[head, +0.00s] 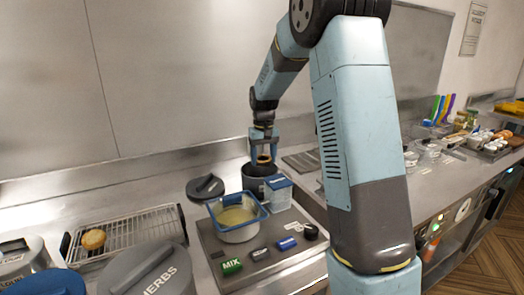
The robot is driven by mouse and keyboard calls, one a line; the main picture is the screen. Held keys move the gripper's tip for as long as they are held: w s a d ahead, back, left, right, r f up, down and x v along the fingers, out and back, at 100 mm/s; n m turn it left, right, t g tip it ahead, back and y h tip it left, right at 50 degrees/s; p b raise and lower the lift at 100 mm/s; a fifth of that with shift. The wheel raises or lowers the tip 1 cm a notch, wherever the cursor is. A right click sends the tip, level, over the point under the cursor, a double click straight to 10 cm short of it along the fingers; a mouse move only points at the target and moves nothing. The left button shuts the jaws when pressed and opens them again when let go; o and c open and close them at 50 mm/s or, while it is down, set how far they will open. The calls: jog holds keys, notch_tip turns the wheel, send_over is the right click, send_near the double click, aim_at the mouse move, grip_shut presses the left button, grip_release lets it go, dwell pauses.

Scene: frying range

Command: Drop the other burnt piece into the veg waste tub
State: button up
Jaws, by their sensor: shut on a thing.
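My gripper (264,150) points down at the back of the counter. It is shut on a small brownish-yellow piece (264,159), likely the burnt piece, though it is too small to judge how burnt it is. A dark grey open tub (256,171) stands right below it, and the piece appears over its mouth. I cannot read a label that marks it as the veg waste tub. Its inside is mostly hidden.
A golden piece (93,239) lies on a wire rack (136,238) at left.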

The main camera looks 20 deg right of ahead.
jog(key=shift+f, duration=0.8)
jog(key=o, duration=0.9)
jog(key=shift+c, duration=0.2)
jog(key=shift+r, duration=0.1)
notch_tip(320, 180, up, 14)
jog(key=shift+f, duration=0.25)
